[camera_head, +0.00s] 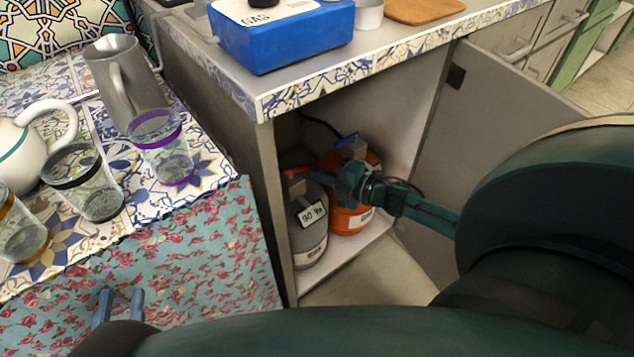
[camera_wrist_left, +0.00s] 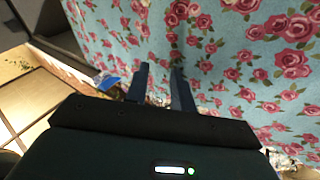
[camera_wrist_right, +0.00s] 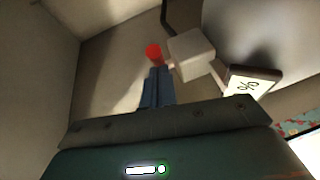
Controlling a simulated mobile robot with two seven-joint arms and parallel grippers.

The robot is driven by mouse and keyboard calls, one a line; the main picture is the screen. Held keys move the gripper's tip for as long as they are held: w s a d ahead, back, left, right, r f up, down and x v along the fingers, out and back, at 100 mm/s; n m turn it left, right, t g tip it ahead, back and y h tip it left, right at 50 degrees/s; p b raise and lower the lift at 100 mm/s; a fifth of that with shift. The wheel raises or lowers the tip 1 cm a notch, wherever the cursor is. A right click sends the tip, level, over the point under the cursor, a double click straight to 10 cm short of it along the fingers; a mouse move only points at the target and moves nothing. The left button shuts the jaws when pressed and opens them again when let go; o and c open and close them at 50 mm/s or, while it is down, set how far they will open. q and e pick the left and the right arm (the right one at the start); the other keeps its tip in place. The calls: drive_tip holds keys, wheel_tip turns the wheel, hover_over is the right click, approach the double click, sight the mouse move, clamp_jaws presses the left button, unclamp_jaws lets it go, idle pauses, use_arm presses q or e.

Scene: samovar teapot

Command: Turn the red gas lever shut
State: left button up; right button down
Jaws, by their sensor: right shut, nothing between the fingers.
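The red gas lever (camera_head: 294,170) is on the valve of the grey gas cylinder (camera_head: 308,232) in the open cabinet. It shows as a small red end (camera_wrist_right: 153,52) beside the pale valve block (camera_wrist_right: 190,52) in the right wrist view. My right gripper (camera_head: 312,174) reaches into the cabinet, its blue fingers shut and empty. Its fingertips (camera_wrist_right: 157,70) are just at the red lever; I cannot tell whether they touch it. My left gripper (camera_head: 119,300) is open and empty above the flowered cloth (camera_wrist_left: 230,50).
An orange cylinder (camera_head: 352,215) with a blue lever (camera_head: 345,139) stands beside the grey one, partly behind my right gripper. The cabinet door (camera_head: 480,120) stands open to the right. A blue GAS box (camera_head: 280,40) is on the counter. Glasses (camera_head: 163,150) and a pitcher (camera_head: 128,80) stand left.

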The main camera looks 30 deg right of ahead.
sight(319, 164)
use_arm(q)
drive_tip(key=shift+w+d+r+n+b, duration=0.1)
drive_tip(key=shift+d+r+n+b, duration=0.2)
drive_tip(key=shift+b, duration=0.7)
use_arm(e)
drive_tip(key=shift+w+d+n+g+y, duration=0.7)
drive_tip(key=shift+w+d+n+y, duration=0.2)
drive_tip(key=shift+w+y, duration=0.25)
use_arm(q)
drive_tip(key=shift+r+h, duration=0.15)
drive_tip(key=shift+h, duration=0.15)
use_arm(e)
drive_tip(key=shift+w+d+r, duration=0.1)
drive_tip(key=shift+w, duration=0.1)
drive_tip(key=shift+s, duration=0.15)
